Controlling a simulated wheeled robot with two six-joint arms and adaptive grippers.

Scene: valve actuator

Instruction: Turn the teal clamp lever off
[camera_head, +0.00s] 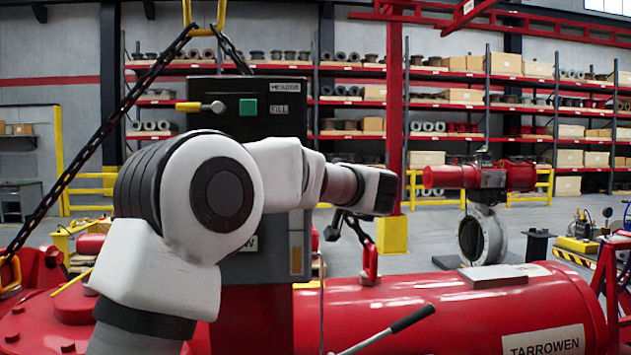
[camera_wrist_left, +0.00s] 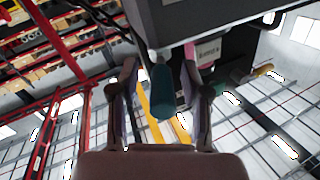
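The teal clamp lever (camera_wrist_left: 162,93) shows in the left wrist view, hanging below the dark grey box (camera_wrist_left: 205,22). My left gripper (camera_wrist_left: 161,76) is open, with one finger on each side of the lever. A gap shows between the lever and each finger, so it appears ungripped. In the head view my left arm reaches right across the grey control cabinet, and the left gripper (camera_head: 347,227) points down and away, mostly hidden behind my wrist. The teal lever cannot be made out in the head view. My right gripper is in neither view.
The grey cabinet (camera_head: 297,180) carries a green square (camera_head: 248,107) and a yellow-tipped handle (camera_head: 190,106). A red tank (camera_head: 430,300) lies in front, with a black-gripped rod (camera_head: 412,318) above it. A chain (camera_head: 100,135) hangs at left. A flanged valve (camera_head: 482,236) stands right.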

